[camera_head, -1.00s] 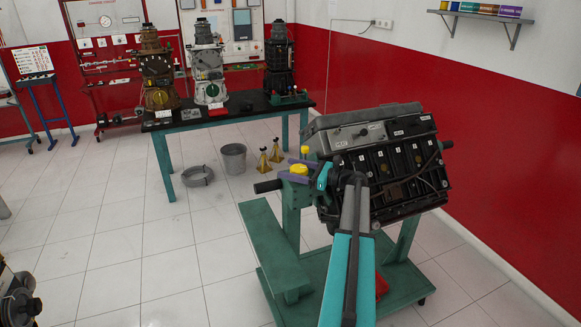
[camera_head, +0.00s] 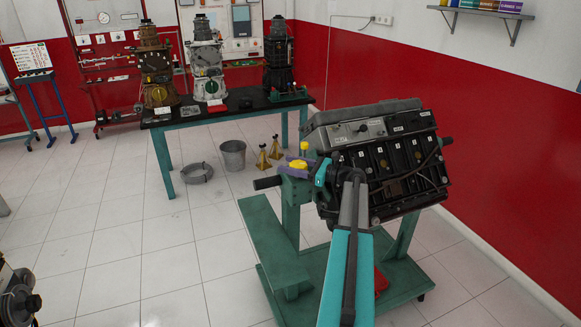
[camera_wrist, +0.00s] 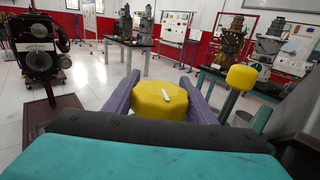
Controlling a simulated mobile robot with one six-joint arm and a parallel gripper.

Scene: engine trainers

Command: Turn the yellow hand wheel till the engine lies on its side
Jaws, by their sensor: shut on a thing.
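The engine (camera_head: 392,170) is a dark block with a lighter upper part, held tilted on a green stand (camera_head: 262,240). The yellow hand wheel's hub (camera_head: 298,164) is at the engine's left end, and its yellow knob (camera_head: 304,147) stands up on a stalk behind it. In the wrist view my gripper (camera_wrist: 163,85) has its two purple fingers on either side of the yellow hub (camera_wrist: 160,103), shut on it. The knob (camera_wrist: 242,77) is right of the right finger, on a grey stalk. My forearm hides part of the engine's front.
A dark bar (camera_head: 267,183) sticks out left of the gripper. A table (camera_head: 230,108) with several engines stands behind. Open floor is at left; the red wall is right.

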